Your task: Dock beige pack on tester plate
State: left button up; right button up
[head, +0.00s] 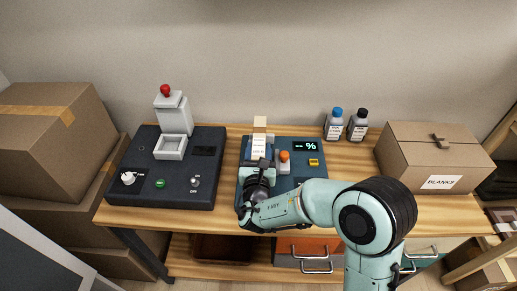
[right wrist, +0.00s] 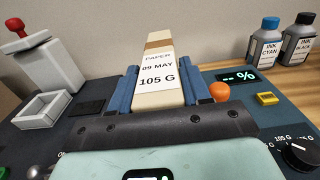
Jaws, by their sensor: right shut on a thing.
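The beige pack (head: 259,146) stands roughly upright over the back left of the blue tester (head: 301,173). Its white label reads PAPER, 09 MAY, 105 G in the right wrist view (right wrist: 158,75). My right gripper (head: 258,166) is shut on the pack, reaching it from the front, with a blue piece close on each side of it in the wrist view. The pack's lower end and the tester plate under it are hidden by my gripper, so I cannot tell whether they touch. The tester's display (head: 306,147) shows "-- %". My left gripper is out of view.
An orange knob (head: 285,156) stands close right of the pack, with a yellow piece (head: 314,162) farther right. A dark press unit (head: 185,185) is at left. Ink bottles (head: 334,125) and a BLANKS carton (head: 432,160) are at right. Bare wood lies before the carton.

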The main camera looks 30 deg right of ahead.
jog(key=shift+f+b, duration=0.6)
jog(key=shift+f, duration=0.6)
jog(key=shift+s+a, duration=0.1)
jog(key=shift+s, duration=0.15)
jog(key=shift+b, duration=0.4)
jog(key=shift+f+b, duration=0.5)
jog(key=shift+b, duration=0.05)
dwell(0.4)
jog(key=o, duration=1.1)
jog(key=shift+c, duration=0.2)
jog(key=shift+f, duration=0.1)
jog(key=shift+s+a, duration=0.1)
jog(key=b+v, duration=0.1)
jog(key=v, duration=0.9)
jog(key=shift+s+a, duration=0.25)
jog(key=shift+s, duration=0.05)
